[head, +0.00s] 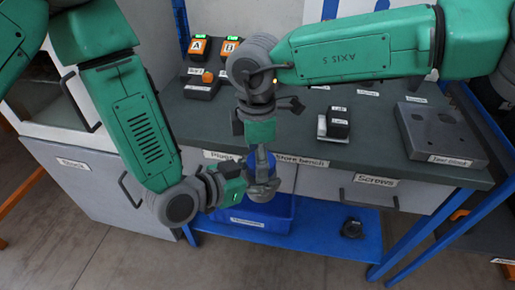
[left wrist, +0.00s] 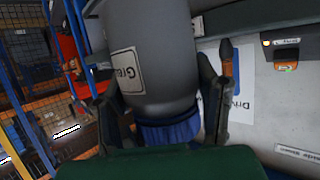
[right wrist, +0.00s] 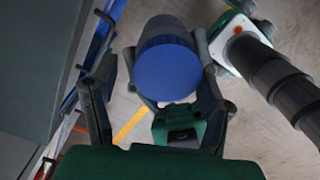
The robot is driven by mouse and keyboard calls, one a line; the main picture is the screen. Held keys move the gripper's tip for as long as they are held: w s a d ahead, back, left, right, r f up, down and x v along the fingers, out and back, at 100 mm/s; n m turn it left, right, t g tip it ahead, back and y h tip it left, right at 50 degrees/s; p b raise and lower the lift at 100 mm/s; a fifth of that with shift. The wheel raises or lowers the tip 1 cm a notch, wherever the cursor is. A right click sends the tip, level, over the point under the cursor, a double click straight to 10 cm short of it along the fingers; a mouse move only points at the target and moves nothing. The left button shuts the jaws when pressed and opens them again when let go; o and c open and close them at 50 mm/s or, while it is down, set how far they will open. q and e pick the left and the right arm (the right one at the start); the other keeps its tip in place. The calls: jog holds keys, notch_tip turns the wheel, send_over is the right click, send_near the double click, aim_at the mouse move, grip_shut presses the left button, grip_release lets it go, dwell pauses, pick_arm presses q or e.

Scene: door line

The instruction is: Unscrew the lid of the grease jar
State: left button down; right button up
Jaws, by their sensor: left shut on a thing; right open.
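The grease jar has a grey body with a white label (left wrist: 128,72) and a blue lid (right wrist: 166,74). My left gripper (head: 250,188) is shut on the jar body and holds it in front of the bench. Its fingers flank the jar in the left wrist view, where the lid (left wrist: 168,131) also shows. In the head view the lid is partly hidden by my right gripper (head: 261,158), which points down from above. My right gripper is open; in the right wrist view its fingers stand on either side of the lid. The lid is on the jar.
The dark store bench (head: 330,153) lies behind the grippers. It carries a grey block with holes (head: 441,132), a small black-and-white device (head: 338,122) and orange-faced units (head: 198,47). A blue bin (head: 262,226) stands on the blue lower shelf (head: 318,232), below the jar.

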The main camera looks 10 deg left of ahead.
jog(key=shift+w, duration=0.1)
jog(key=c, duration=1.2)
